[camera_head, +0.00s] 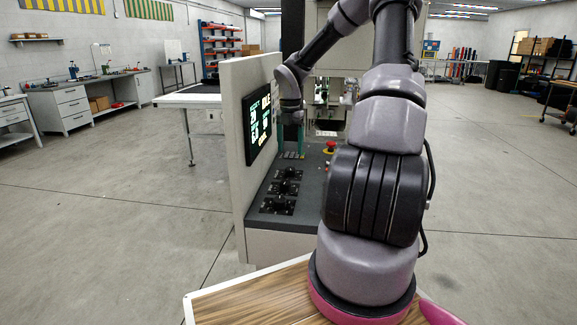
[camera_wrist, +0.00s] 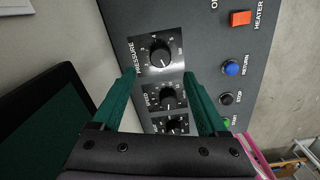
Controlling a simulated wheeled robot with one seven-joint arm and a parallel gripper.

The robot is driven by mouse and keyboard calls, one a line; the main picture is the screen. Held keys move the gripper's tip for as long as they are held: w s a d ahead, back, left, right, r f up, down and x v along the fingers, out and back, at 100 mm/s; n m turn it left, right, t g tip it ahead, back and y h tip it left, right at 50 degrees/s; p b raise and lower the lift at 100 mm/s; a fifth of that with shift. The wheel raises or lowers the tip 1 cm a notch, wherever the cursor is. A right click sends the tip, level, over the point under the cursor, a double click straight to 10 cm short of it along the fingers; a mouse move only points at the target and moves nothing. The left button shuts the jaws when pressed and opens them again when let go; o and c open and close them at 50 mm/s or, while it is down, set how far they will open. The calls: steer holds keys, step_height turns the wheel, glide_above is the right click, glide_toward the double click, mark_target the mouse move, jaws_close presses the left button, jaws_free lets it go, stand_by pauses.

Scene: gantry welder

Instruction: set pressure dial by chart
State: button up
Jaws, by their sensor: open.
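The pressure dial (camera_wrist: 161,57) is a round black knob on a dark plate labelled PRESSURE, with a printed scale around it, in the upper middle of the wrist view. My gripper (camera_wrist: 161,76) is open, its teal fingers apart on either side of the dial's lower part in the picture; I cannot tell their height above it. Nothing is between the fingers. In the head view my gripper (camera_head: 291,143) points down over the console's far part. A lit screen (camera_head: 257,124) with figures stands left of it; I cannot read them surely.
The speed dial (camera_wrist: 168,99) and another dial (camera_wrist: 177,125) sit close by in line. An orange heater switch (camera_wrist: 241,18), a blue return button (camera_wrist: 232,68) and a black stop button (camera_wrist: 226,98) lie to the right. A red knob (camera_head: 330,147) stands on the console (camera_head: 262,222).

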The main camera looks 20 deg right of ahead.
mark_target(290, 168)
step_height(290, 168, down, 7)
steer(key=shift+f, duration=0.2)
jaws_close()
